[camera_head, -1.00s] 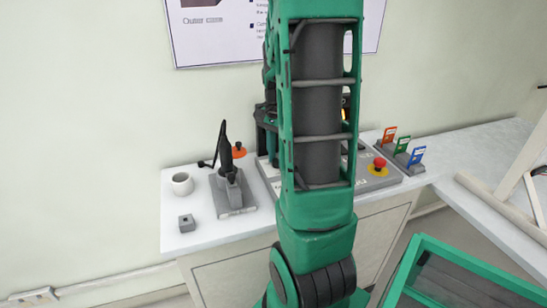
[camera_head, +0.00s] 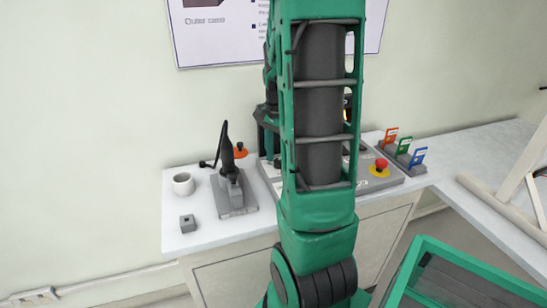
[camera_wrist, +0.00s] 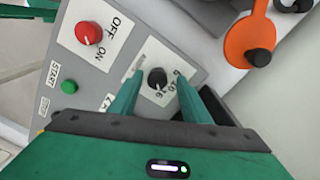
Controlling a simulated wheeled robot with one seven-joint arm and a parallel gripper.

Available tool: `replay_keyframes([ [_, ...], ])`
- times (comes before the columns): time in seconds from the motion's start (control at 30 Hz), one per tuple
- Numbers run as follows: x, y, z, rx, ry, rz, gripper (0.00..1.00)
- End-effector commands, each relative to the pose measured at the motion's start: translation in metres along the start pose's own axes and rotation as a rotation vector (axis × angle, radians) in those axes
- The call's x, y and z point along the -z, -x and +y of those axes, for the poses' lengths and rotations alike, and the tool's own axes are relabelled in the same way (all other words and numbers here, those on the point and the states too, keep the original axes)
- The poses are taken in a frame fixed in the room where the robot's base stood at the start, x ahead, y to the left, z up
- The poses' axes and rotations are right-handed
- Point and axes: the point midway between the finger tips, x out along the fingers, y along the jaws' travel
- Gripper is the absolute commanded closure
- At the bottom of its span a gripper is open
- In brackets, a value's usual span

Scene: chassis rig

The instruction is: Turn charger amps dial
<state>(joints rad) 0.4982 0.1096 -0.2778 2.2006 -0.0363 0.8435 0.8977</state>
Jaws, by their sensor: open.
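The amps dial, a black knob (camera_wrist: 157,77) on a white label with partly readable numbers, sits on a grey panel in the wrist view. My gripper (camera_wrist: 155,88) is open, with its two green fingers on either side of the knob. I cannot tell whether the fingertips touch it. In the head view my green arm stands in front of the grey panel (camera_head: 381,184) and hides the dial and the gripper.
The panel also carries a red OFF/ON knob (camera_wrist: 88,33) and a green START button (camera_wrist: 69,87). A red button (camera_head: 380,168), a tool in a stand (camera_head: 235,195) and a white cup (camera_head: 183,184) are on the bench.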

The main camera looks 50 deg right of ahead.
Motion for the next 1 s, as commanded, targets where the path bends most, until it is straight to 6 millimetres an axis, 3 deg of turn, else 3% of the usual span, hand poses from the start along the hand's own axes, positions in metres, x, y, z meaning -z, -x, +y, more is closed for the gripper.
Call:
replay_keyframes([
  [0.17, 0.0, 0.017, -0.001, 0.002, 0.0, 0.002, 0.57],
  [0.6, -0.001, 0.092, -0.004, 0.002, 0.002, 0.002, 0.57],
  [0.8, -0.001, 0.105, -0.004, 0.001, 0.002, 0.001, 0.57],
  [1.0, -0.001, 0.107, -0.004, 0.001, 0.002, 0.001, 0.57],
])
